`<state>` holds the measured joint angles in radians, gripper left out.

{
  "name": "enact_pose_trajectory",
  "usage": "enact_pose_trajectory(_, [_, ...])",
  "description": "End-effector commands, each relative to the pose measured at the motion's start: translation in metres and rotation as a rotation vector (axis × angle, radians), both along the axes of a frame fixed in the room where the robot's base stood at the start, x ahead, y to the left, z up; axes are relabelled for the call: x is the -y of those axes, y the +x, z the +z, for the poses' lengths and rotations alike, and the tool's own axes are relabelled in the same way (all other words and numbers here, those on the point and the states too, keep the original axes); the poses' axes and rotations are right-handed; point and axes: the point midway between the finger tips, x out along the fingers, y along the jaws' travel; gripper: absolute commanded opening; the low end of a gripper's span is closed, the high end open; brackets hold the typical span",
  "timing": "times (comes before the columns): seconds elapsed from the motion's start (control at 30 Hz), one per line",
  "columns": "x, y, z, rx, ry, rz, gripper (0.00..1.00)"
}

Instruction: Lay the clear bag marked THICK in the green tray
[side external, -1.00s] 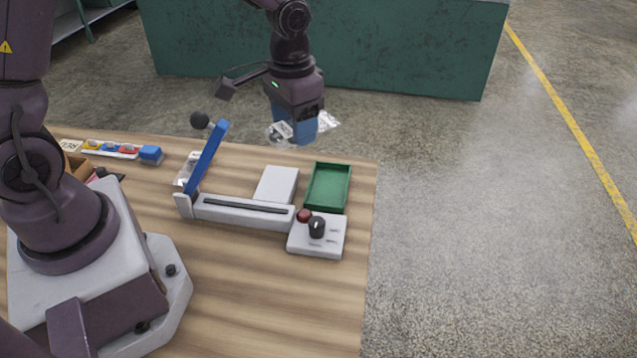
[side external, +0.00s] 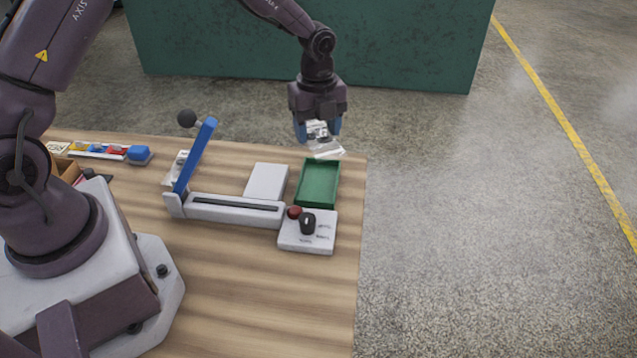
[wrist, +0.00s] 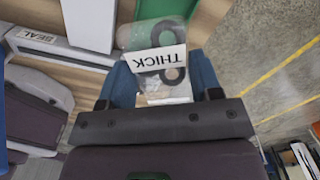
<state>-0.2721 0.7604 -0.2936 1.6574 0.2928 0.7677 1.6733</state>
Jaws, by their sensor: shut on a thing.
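The clear bag (side external: 323,141) has a white label reading THICK, which shows upside down in the wrist view (wrist: 157,57). Dark ring-like parts show through the bag. My gripper (side external: 318,130) is shut on the bag between its blue fingers and holds it in the air, hanging down. The green tray (side external: 318,184) lies on the table near its right edge and looks empty. The bag is over or just behind the tray's far end in the side view. In the wrist view, part of the green tray (wrist: 207,18) shows beyond the bag.
A sealer with a raised blue lever (side external: 194,158) stands left of the tray, with a white block (side external: 266,181) between them. A control box (side external: 307,232) with a black knob sits in front of the tray. The table's right edge is close to the tray.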

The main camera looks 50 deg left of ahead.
Motion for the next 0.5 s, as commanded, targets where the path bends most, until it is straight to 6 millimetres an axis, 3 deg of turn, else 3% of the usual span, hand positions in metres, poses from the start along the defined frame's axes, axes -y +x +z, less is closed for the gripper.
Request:
enact_pose_trajectory(0.2, [-0.003,0.009,0.005,0.001,0.0,-0.358,0.32])
enact_pose_trajectory(0.37, [-0.003,0.008,0.004,0.001,0.0,-0.493,0.32])
enact_pose_trajectory(0.5, [-0.003,0.007,-0.014,-0.004,-0.001,-0.529,0.32])
